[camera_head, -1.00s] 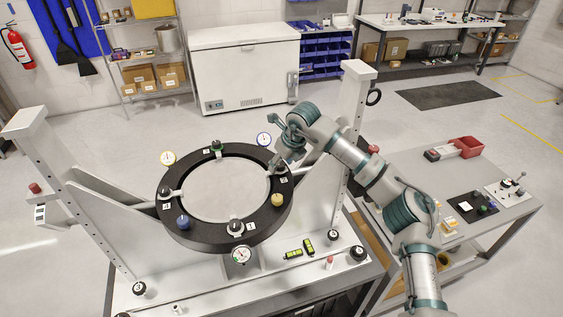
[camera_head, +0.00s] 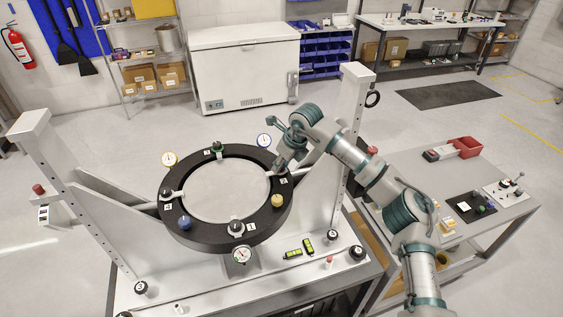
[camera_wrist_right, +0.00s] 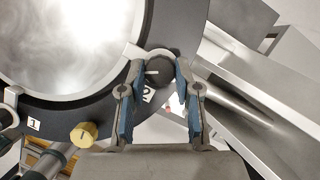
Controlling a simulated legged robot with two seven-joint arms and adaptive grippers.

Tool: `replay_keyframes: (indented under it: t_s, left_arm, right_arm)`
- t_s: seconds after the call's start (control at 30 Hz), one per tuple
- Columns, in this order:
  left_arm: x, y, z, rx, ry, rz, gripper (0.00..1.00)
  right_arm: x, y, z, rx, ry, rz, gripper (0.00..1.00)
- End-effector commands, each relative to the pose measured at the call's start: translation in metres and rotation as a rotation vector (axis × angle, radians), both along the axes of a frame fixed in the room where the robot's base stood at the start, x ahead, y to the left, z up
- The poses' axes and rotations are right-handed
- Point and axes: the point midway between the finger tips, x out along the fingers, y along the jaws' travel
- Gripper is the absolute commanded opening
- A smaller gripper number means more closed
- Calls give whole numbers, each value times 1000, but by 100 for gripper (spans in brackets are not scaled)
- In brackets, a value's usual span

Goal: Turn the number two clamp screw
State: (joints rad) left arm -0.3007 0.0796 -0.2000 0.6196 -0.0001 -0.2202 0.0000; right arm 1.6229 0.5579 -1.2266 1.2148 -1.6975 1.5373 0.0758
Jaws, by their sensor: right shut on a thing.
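The number two clamp screw has a dark round knob (camera_wrist_right: 158,70) with a pale line on it, at the mirror ring's inner edge beside a white "2" label (camera_wrist_right: 148,94). My right gripper (camera_wrist_right: 160,75) is shut on this knob, one blue-padded finger on each side. The round mirror (camera_head: 228,190) lies inside the ring. My left gripper is not in view.
A yellow knob (camera_head: 277,200), a blue knob (camera_head: 184,222) and a green-topped clamp (camera_head: 217,148) sit around the ring. Dial gauges (camera_head: 264,140) stand at its edge. Tall white posts (camera_head: 355,110) flank it. A side table (camera_head: 430,180) is at the right.

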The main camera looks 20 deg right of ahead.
Motion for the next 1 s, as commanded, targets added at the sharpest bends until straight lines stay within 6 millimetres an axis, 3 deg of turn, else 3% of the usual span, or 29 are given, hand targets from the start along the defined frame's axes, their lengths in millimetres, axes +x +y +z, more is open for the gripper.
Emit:
replay_keyframes:
  t_s: [0.5,1.0]
  left_arm:
    - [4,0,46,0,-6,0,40]
    - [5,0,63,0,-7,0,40]
  right_arm:
    - [3,-3,4,0,-1,391,0]
    - [5,-4,2,0,-5,566,0]
